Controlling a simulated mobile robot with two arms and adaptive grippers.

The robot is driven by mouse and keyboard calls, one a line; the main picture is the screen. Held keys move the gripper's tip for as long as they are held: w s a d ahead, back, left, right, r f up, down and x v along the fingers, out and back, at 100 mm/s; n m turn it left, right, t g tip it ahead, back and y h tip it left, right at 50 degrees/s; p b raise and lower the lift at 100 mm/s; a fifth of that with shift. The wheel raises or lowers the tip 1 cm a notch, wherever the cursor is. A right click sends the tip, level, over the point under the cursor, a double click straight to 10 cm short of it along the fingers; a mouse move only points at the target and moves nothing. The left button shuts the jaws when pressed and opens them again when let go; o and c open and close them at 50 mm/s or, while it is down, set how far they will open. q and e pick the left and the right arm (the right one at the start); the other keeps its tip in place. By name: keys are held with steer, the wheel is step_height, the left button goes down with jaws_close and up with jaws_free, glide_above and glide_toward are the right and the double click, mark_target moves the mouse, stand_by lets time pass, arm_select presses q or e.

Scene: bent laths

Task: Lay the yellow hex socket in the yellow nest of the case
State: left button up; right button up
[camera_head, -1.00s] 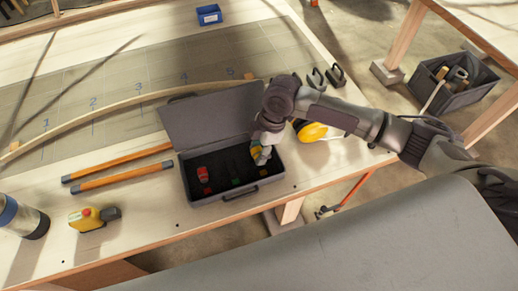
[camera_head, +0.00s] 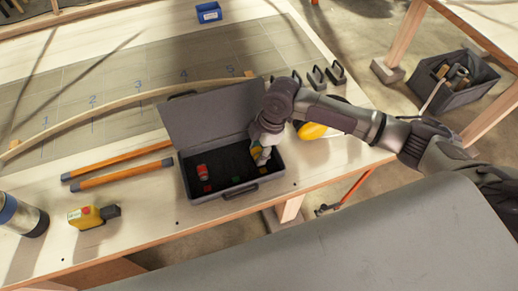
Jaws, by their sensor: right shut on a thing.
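The grey case (camera_head: 222,199) stands open on the bench, with its lid (camera_head: 208,120) tipped back. My right gripper (camera_head: 261,156) reaches down into the right part of the case. It is shut on the yellow hex socket (camera_head: 256,150), of which only a small patch shows between the fingers. The yellow nest is hidden by the gripper, and I cannot tell whether the socket touches the case floor. A red piece (camera_head: 203,172) sits in the left part of the case. A dark green mark shows in the middle (camera_head: 235,180). My left gripper is not in view.
Two orange bars (camera_head: 123,168) lie left of the case. A yellow tool (camera_head: 92,216) and a metal flask (camera_head: 22,217) are at the front left. A bent lath (camera_head: 130,101) runs behind the lid. Yellow earmuffs (camera_head: 311,131) lie right of the case.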

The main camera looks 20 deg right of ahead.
stand_by(0.3)
steer(key=o, duration=1.2)
steer(key=shift+o, duration=0.2)
steer(key=shift+r, duration=0.1)
steer(key=p+v, duration=0.2)
steer(key=a+p+v, duration=0.1)
steer(key=p+v, duration=0.1)
steer(key=p, duration=0.1)
steer(key=p+v, duration=0.2)
steer(key=shift+a+r+p, duration=0.25)
steer(key=shift+r+p, duration=0.1)
steer(key=shift+r, duration=0.2)
steer(key=shift+f, duration=0.1)
